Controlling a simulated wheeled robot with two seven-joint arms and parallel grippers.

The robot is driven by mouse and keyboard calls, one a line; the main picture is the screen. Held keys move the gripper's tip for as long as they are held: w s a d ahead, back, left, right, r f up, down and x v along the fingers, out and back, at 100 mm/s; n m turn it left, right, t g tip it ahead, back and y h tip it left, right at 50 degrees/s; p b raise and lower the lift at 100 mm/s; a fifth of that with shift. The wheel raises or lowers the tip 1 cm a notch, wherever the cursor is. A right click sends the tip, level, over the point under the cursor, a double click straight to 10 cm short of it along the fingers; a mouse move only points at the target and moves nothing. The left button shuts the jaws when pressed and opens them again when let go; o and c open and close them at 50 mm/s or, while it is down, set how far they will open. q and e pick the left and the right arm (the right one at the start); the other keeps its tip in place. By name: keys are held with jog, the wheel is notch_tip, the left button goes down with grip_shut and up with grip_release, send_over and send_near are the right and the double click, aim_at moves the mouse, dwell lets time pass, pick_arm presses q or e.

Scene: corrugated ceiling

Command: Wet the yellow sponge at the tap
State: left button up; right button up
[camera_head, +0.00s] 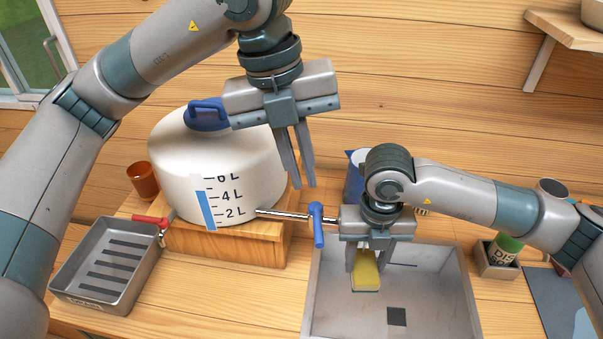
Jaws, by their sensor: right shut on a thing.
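The yellow sponge (366,275) is held between the fingers of my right gripper (364,270), which is shut on it. It hangs over the grey basin (459,290). A tap with a blue lever (317,226) comes out of the white water tank (225,160) on a metal pipe. The pipe's far end is hidden behind my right gripper, and I see no water running. A second tap with a red lever (150,220) is at the tank's left. My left gripper (301,192) is empty above the blue lever, its fingers apart.
A metal tray (143,283) with dark slats stands below the red lever. A brown cup (143,180) is left of the tank, and a blue jug (354,180) behind the basin. A green-topped bottle (505,246) stands in a small holder right of the basin.

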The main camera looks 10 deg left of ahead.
aim_at(315, 233)
pick_arm(q)
jog(key=shift+w+a+f+g, duration=0.2)
jog(key=shift+a+f+g, duration=0.1)
jog(key=shift+a+g, duration=0.1)
grip_shut()
jog(key=w+a+g+h, duration=0.1)
jog(key=w+a+f+g+h, duration=0.1)
jog(key=a, duration=0.1)
jog(key=w+a+f+n+h, duration=0.1)
jog(key=shift+a+f+g+h, duration=0.2)
jog(key=shift+a+g+h, duration=0.1)
jog(key=shift+g+h, duration=0.1)
jog(key=x, duration=1)
jog(key=shift+d, duration=0.1)
jog(key=shift+d+f, duration=0.1)
jog(key=shift+d, duration=0.45)
